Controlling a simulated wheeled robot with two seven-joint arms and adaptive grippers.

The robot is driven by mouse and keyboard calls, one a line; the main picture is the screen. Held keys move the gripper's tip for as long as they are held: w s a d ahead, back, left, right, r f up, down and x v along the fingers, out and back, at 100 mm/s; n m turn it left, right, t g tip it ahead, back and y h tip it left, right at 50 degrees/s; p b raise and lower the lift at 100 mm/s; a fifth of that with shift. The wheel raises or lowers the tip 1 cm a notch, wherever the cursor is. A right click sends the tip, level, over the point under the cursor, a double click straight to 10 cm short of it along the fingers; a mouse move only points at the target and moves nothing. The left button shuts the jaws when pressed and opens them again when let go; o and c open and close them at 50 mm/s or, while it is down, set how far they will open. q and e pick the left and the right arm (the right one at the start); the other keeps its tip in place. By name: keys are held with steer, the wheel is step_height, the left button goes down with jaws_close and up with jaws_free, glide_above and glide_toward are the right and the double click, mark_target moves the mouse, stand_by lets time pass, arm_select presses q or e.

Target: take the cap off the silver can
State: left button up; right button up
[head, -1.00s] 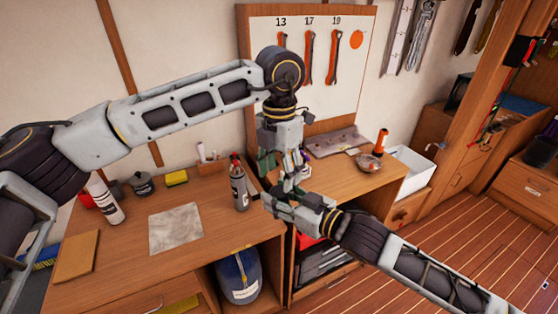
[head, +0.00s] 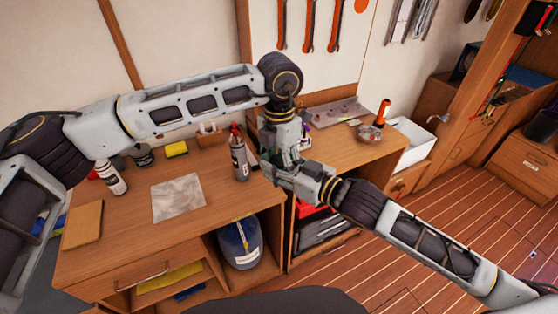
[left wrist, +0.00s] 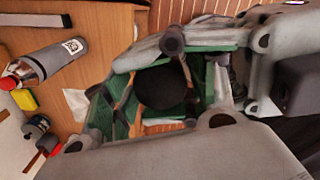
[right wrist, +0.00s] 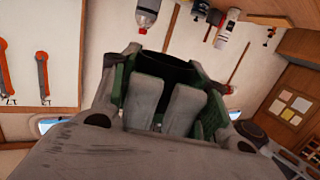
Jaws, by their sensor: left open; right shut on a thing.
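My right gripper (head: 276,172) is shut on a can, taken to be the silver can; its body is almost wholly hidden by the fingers. A dark round top, apparently its cap (left wrist: 162,86), shows in the left wrist view between green finger pads. A dark form also shows between the pads in the right wrist view (right wrist: 168,70). My left gripper (head: 288,156) is open, pointing down close above the right one, with its fingers around or beside the dark top. Whether they touch it cannot be told.
A grey bottle with a red top (head: 239,160) stands on the workbench (head: 130,235), left of the grippers. A white bottle (head: 112,178), a grey cloth (head: 178,198) and a yellow block (head: 177,149) lie further left.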

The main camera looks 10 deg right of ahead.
arm_select(q)
steer(key=c, duration=0.7)
steer(key=shift+c, duration=0.3)
arm_select(e)
steer(key=o, duration=1.2)
